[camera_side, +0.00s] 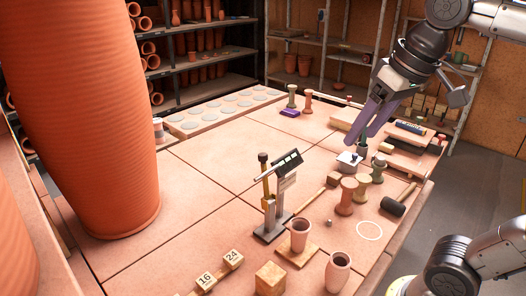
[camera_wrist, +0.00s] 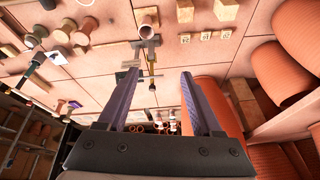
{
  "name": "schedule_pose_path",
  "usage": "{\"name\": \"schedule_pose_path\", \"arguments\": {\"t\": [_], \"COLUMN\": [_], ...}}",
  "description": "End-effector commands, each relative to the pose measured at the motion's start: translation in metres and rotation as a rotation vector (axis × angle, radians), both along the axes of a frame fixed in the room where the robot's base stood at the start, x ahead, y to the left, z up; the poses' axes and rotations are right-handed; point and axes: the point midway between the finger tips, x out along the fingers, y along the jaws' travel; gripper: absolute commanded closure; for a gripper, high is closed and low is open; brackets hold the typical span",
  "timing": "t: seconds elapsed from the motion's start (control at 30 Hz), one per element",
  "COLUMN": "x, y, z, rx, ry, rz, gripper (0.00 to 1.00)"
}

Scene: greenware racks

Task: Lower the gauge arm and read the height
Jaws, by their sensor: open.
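The height gauge (camera_side: 268,205) stands on a grey base near the middle of the table, with a yellow post topped by a dark knob. Its arm (camera_side: 264,174) is a pale bar sitting high near the post's top, by a dark green slatted head (camera_side: 287,160) and a small white label. A terracotta cup (camera_side: 300,236) stands on a wooden board beside the base. My gripper (camera_side: 362,136) is open and empty, above the table to the right of and behind the gauge. In the wrist view, the gauge (camera_wrist: 150,62) shows beyond my open fingers (camera_wrist: 158,76). No reading is legible.
A huge terracotta vessel (camera_side: 90,110) fills the left. Number blocks (camera_side: 232,259), a wooden cube (camera_side: 270,279) and another cup (camera_side: 338,272) stand at the front.

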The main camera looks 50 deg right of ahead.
Motion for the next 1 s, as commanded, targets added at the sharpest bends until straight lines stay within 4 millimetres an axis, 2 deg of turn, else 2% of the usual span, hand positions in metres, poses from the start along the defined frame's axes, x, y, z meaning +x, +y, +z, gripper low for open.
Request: {"name": "schedule_pose_path", "arguments": {"t": [0.03, 0.1, 0.2, 0.33, 0.47, 0.67, 0.8, 0.9, 1.0], "x": [0.018, 0.04, 0.074, 0.119, 0.165, 0.234, 0.273, 0.29, 0.296], "y": [-0.002, -0.004, -0.008, -0.014, -0.022, -0.036, -0.046, -0.051, -0.054], "z": [0.014, 0.031, 0.049, 0.061, 0.059, 0.031, -0.001, -0.026, -0.046], "rx": [0.006, 0.014, 0.025, 0.036, 0.045, 0.051, 0.052, 0.052, 0.052], "ry": [0.019, 0.045, 0.084, 0.135, 0.185, 0.261, 0.302, 0.335, 0.373], "rz": [-0.02, -0.051, -0.092, -0.14, -0.183, -0.232, -0.248, -0.255, -0.26], "gripper": [0.33, 0.33, 0.33, 0.33, 0.33, 0.33, 0.33, 0.33, 0.33]}}
